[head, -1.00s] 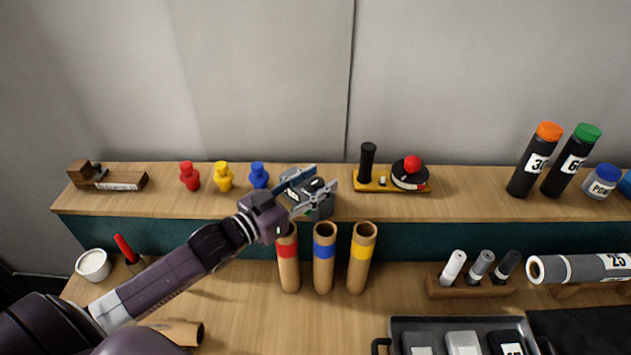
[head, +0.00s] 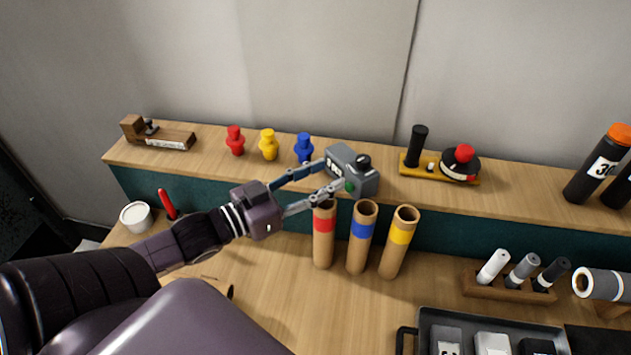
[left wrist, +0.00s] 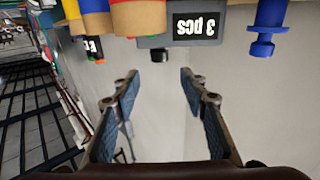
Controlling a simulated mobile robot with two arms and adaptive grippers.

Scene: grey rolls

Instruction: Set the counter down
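The counter (head: 366,184) is a small grey box with a black knob, a green button and a label. It appears to rest on the raised wooden shelf (head: 225,166), near its front edge, right of the blue peg figure (head: 304,148). In the left wrist view the counter (left wrist: 153,42) shows a "3 pcs" label beyond the fingers. My left gripper (head: 333,175) is open, its fingertips just short of the counter and at its left side. The open fingers (left wrist: 158,78) hold nothing. My right gripper is not in view.
Tubes with red (head: 324,240), blue (head: 362,245) and yellow (head: 398,248) bands stand below the counter, close to my left fingers. A stand with a black post and red-topped dial (head: 462,160) is to the right. Bare shelf lies between it and the counter.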

